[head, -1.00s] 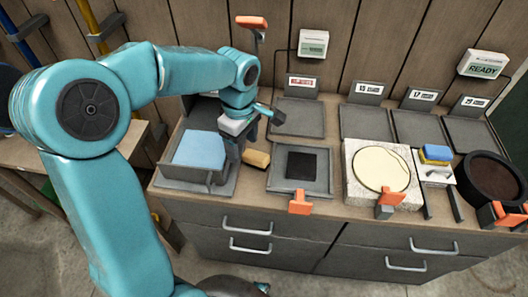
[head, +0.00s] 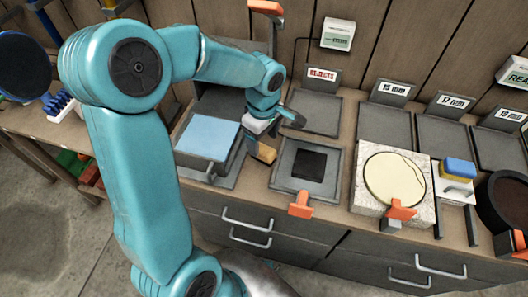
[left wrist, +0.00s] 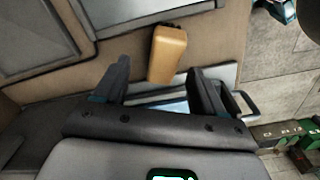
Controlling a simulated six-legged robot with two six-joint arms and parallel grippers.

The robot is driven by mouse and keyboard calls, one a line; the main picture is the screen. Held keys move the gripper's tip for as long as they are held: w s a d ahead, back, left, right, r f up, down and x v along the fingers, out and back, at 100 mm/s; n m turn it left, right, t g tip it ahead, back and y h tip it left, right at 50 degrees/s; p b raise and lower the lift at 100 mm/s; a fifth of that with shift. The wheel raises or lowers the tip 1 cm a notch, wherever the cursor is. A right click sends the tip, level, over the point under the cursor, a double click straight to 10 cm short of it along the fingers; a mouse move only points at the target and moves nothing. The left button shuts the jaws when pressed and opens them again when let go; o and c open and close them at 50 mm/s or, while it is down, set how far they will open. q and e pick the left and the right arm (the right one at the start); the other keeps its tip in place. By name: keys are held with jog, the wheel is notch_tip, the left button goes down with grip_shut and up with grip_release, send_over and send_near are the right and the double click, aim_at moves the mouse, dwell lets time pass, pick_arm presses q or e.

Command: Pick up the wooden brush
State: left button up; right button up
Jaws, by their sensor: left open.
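The wooden brush (head: 264,152) is a small tan block with a dark end. It lies on the bench top between the tray with the blue pad and the tray with the dark square. My left gripper (head: 254,143) is open, just above and beside the brush, and partly hides it in the head view. In the left wrist view the brush (left wrist: 167,52) lies ahead of the two dark fingers of the left gripper (left wrist: 158,77), its near end by the gap between the tips. Nothing is held. My right gripper is not in view.
A tray with a blue pad (head: 208,136) stands close left of the brush, and a tray with a dark square (head: 283,179) close right. A stone block with a cream disc (head: 392,177) stands further right. Labelled trays, including one marked rejects (head: 316,112), line the back.

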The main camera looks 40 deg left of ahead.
aim_at(261, 149)
pick_arm(q)
jog(key=f, duration=0.5)
jog(key=shift+s+f, duration=0.1)
jog(key=shift+s, duration=0.2)
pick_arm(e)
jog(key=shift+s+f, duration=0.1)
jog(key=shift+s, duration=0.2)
